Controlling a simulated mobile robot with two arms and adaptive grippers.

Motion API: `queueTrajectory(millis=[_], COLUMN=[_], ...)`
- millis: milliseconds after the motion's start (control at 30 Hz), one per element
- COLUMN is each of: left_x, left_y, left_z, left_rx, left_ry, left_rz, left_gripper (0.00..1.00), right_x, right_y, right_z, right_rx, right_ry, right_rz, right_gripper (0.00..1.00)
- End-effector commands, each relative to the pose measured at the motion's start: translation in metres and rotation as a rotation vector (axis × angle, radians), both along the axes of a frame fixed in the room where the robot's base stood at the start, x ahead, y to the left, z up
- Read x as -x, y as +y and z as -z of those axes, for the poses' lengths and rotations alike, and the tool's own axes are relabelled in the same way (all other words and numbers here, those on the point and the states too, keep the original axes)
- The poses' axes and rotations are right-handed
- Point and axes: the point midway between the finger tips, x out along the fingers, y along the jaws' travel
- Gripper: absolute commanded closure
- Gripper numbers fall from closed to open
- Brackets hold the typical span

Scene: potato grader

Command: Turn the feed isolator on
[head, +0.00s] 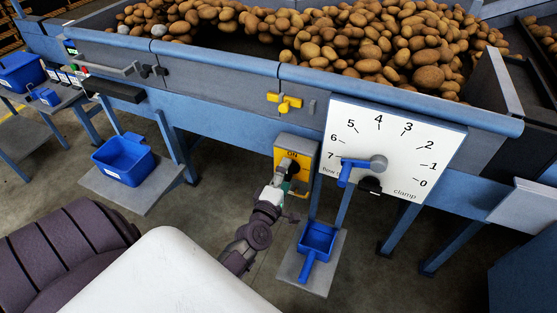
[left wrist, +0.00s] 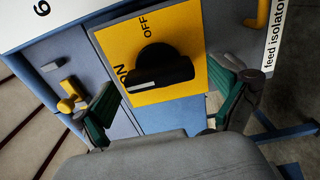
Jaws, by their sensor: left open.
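The feed isolator is a yellow plate with a black rotary knob (left wrist: 158,68), marked OFF at the top and ON at the left in the left wrist view. The knob's white mark lies at its left end, on the ON side. In the head view the isolator plate (head: 303,147) sits below the hopper, with ON showing and the knob mostly hidden by my gripper. My left gripper (head: 285,177) is in front of it. In the left wrist view its green-padded fingers (left wrist: 165,84) are open, one on each side of the knob, with no clear contact visible. My right gripper is out of view.
A white dial board (head: 395,148) with a blue lever is right of the isolator. A yellow valve handle (head: 285,103) sits above it. A blue scoop (head: 317,241) lies on a low shelf below right, and a blue bin (head: 123,159) is at left.

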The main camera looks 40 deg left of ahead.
Motion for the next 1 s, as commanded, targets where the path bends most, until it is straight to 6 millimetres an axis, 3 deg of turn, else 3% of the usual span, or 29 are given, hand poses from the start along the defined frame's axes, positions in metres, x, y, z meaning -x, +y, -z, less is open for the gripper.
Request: queueTrajectory(millis=[300, 500, 1000], left_x=[0.066, 0.095, 0.105], left_y=[-0.016, -0.023, -0.025], left_z=[0.001, 0.001, 0.000], left_rx=[0.001, 0.001, 0.002], left_ry=[0.005, 0.003, 0.001], left_rz=[0.001, 0.001, 0.000], left_gripper=[0.02, 0.02, 0.02], right_x=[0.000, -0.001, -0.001], right_y=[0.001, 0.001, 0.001], right_z=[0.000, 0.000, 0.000], right_rx=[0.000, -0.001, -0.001], right_ry=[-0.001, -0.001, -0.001], right_rz=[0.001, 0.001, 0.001], right_gripper=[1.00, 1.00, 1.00])
